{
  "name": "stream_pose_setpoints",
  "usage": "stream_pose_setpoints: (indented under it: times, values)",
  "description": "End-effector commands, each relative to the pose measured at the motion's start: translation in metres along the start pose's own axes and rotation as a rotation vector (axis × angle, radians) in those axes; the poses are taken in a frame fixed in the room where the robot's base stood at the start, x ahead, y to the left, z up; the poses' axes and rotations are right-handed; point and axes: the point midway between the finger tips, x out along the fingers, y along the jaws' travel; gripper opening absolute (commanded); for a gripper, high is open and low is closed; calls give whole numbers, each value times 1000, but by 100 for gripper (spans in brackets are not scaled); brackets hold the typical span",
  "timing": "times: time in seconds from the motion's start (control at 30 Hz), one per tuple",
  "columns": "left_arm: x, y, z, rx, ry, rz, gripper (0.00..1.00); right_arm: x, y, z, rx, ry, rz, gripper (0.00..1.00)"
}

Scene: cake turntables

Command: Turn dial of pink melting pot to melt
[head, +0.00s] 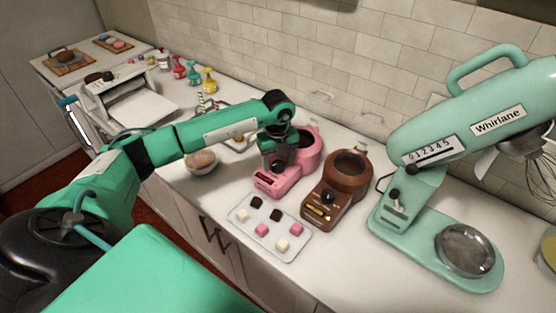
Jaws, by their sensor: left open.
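The pink melting pot (311,158) stands on the counter, left of a brown melting pot (346,172). Its front panel (270,181) faces the near edge of the counter. My left gripper (275,164) points down over the front part of the pink pot, just above the panel. It is open. The gripper hides the dial, so its setting cannot be read, and I cannot tell whether the fingers touch it. My right gripper is not in view.
A white tray (259,239) with several pink, white and dark cubes lies in front of the pots. A large green stand mixer (386,218) stands at right. A bowl (201,163) is left of the pink pot. Tiled wall behind.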

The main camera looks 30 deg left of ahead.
Motion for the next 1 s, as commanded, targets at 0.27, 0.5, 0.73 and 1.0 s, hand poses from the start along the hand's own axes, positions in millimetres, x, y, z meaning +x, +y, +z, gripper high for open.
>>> stream_pose_setpoints:
  times: [0.27, 0.5, 0.73, 1.0]
  values:
    - [-24, -1, 1, 0, -3, -4, 59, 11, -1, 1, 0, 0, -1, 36]
    - [-80, -1, 1, 1, -4, -6, 59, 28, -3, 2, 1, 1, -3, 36]
    - [-122, -1, 1, -1, -2, -3, 59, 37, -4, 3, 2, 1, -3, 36]
    - [-138, 0, 0, 0, 0, 0, 59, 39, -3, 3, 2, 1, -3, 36]
